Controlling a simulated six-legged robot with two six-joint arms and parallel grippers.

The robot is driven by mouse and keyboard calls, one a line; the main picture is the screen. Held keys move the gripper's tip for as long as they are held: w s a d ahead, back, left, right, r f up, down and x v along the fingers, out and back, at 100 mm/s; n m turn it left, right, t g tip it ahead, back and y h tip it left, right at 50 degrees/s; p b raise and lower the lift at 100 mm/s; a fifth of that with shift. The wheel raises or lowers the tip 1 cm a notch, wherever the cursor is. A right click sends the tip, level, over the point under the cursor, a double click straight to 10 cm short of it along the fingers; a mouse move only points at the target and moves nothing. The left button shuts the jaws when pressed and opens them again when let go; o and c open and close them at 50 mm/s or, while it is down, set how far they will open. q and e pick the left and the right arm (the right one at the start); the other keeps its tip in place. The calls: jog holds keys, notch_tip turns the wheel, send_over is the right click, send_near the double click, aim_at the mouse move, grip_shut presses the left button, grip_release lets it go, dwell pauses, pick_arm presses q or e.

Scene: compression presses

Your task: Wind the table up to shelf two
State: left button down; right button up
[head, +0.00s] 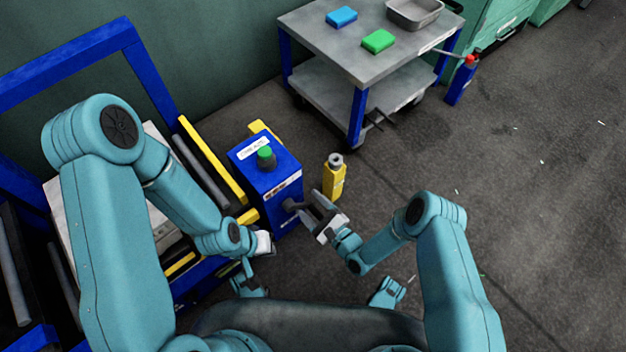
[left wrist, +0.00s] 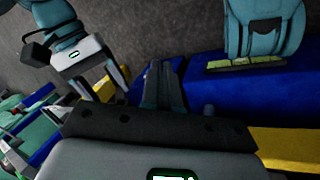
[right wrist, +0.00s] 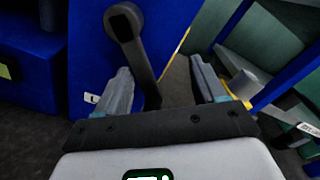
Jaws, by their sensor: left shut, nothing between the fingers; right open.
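A blue box (head: 268,180) with a green button (head: 265,154) on top stands beside a blue frame with rollers. A dark crank (head: 291,204) sticks out of its right side; it also shows in the right wrist view (right wrist: 135,45), its hub at the top. My right gripper (head: 314,208) is open at the crank. In the right wrist view, its fingers (right wrist: 162,88) stand either side of the crank arm, with gaps. My left gripper (head: 270,246) is shut and empty, low in front of the box; its closed fingers (left wrist: 163,85) show in the left wrist view. I cannot tell shelf levels.
A yellow bottle-like object (head: 334,177) stands just beyond my right gripper. A grey two-level cart (head: 345,42) with blue legs carries a blue block (head: 341,17), a green block (head: 378,41) and a metal tray (head: 414,13).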

jog(key=o, duration=0.5)
jog(key=r+p, duration=0.1)
jog(key=r, duration=0.2)
jog(key=r+p, duration=0.1)
jog(key=r, duration=0.2)
jog(key=w+r+p, duration=0.1)
jog(key=r, duration=0.2)
jog(key=shift+d+r, duration=0.15)
jog(key=shift+r, duration=0.05)
jog(key=r+p, duration=0.2)
jog(key=r, duration=0.3)
jog(key=shift+s+r, duration=0.1)
jog(key=shift+s, duration=0.1)
jog(key=c, duration=0.5)
pick_arm(q)
jog(key=s+d+r+g, duration=0.1)
jog(key=s+r, duration=0.2)
jog(key=r, duration=0.4)
jog(key=shift+s+p, duration=0.2)
jog(key=shift+p, duration=0.15)
pick_arm(e)
jog(key=shift+r, duration=0.55)
pick_arm(q)
jog(key=shift+f, duration=0.1)
